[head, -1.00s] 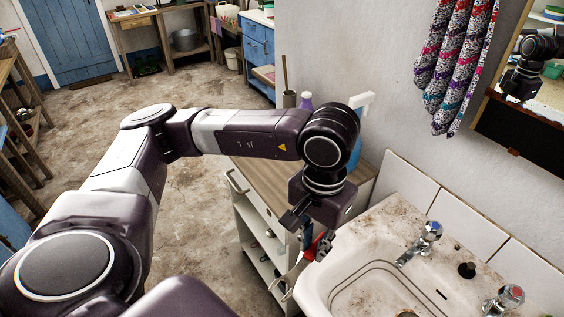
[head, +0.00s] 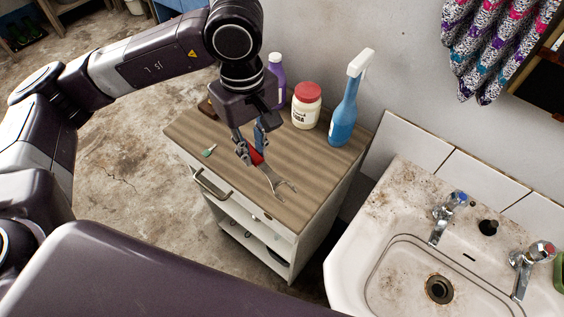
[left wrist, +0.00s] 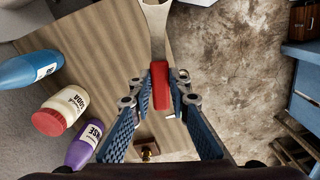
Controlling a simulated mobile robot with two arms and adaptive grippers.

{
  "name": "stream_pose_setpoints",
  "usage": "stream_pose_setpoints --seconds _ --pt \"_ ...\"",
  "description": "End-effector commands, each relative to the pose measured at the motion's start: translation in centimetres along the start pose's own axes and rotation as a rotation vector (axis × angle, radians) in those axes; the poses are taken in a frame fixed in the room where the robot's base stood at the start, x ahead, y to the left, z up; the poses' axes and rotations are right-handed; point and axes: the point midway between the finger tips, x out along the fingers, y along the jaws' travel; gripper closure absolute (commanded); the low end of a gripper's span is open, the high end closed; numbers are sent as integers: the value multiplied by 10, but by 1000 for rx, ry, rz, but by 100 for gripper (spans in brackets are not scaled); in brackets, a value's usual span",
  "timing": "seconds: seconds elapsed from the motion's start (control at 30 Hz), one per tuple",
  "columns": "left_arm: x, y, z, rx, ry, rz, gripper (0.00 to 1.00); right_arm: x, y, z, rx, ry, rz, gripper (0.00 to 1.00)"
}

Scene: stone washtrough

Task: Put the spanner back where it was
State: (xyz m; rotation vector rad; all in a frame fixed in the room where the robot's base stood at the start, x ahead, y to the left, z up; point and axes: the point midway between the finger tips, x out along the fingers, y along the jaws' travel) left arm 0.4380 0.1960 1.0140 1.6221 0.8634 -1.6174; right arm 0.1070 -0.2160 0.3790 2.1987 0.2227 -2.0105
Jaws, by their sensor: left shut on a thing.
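The spanner (head: 273,179) has a red handle and a bare metal open-ended head. My left gripper (head: 249,151) is shut on its red handle, above the wooden top of the white cabinet (head: 187,133). The metal head points toward the front right of the cabinet in the head view. I cannot tell whether it touches the top. In the left wrist view the red handle (left wrist: 160,84) sits between the fingers (left wrist: 160,92), and the metal part (left wrist: 156,25) runs off the upper edge. My right gripper is not in view.
On the cabinet top stand a blue spray bottle (head: 344,119), a white jar with red lid (head: 306,107) and a purple bottle (head: 277,75). A small green-handled item (head: 209,151) lies near the left edge. The stained sink (head: 410,205) is to the right. The top's front right is clear.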

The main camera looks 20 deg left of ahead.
Motion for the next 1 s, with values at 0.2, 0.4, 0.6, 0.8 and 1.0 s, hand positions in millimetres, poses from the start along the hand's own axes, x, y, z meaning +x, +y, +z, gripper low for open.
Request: stream_pose_setpoints --seconds 0.2,0.4,0.6,0.8,1.0 --pt "-18 21 -5 -474 -1 5 100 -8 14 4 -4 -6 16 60" --pt "-30 37 -10 -921 -2 2 100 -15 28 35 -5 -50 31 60" --pt "-43 51 -14 -1349 -5 -8 100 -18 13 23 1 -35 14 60" --pt "-51 60 -16 -1663 -2 -17 100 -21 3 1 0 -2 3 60" --pt "-51 64 -17 -1794 0 -23 100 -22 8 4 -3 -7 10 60"
